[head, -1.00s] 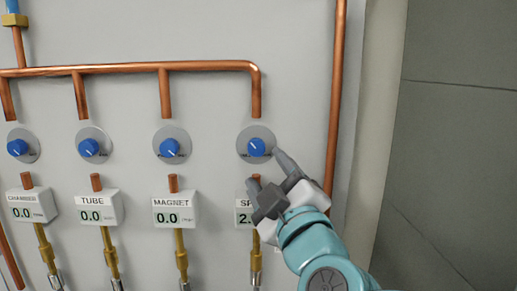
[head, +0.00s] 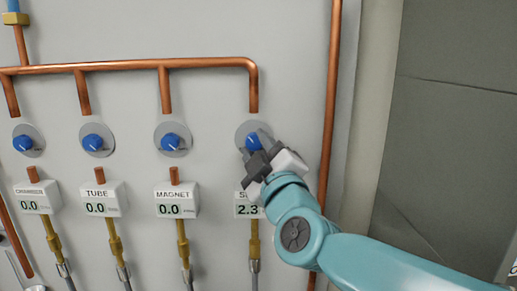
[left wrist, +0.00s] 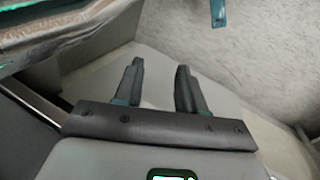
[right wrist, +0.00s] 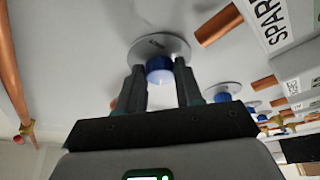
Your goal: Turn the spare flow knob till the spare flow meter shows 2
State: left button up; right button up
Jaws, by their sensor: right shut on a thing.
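The spare flow knob (head: 251,141) is blue on a grey round plate, the rightmost in the row. My right gripper (head: 257,144) is at it and partly covers it in the head view. In the right wrist view, the knob (right wrist: 159,75) sits between the two fingers of my right gripper (right wrist: 159,68), shut on it. The spare flow meter (head: 246,209) is a white box below the knob and shows 2.3; its label is partly hidden by the gripper. My left gripper (left wrist: 160,68) is open and empty in the left wrist view, away from the panel.
The chamber (head: 37,198), tube (head: 104,199) and magnet (head: 177,200) meters each show 0.0, with blue knobs above them. A vertical copper pipe (head: 331,90) runs just right of the spare knob. A copper manifold (head: 130,66) crosses above.

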jog(key=shift+a+f+b, duration=0.1)
jog(key=shift+f+b, duration=0.05)
jog(key=shift+b, duration=0.15)
jog(key=m+b, duration=0.1)
jog(key=m, duration=0.1)
jog(key=m+t+h+b, duration=0.1)
jog(key=m, duration=0.1)
jog(key=shift+a+f+h, duration=0.1)
jog(key=shift+f+h, duration=0.1)
jog(key=shift+h, duration=0.1)
jog(key=shift+r+m+t+h, duration=0.15)
jog(key=shift+m+t+h, duration=0.2)
jog(key=shift+m, duration=0.65)
jog(key=o, duration=1)
jog(key=shift+r, duration=0.1)
jog(key=shift+o, duration=0.2)
jog(key=b+v, duration=0.5)
jog(key=v, duration=1.1)
jog(key=shift+s, duration=0.2)
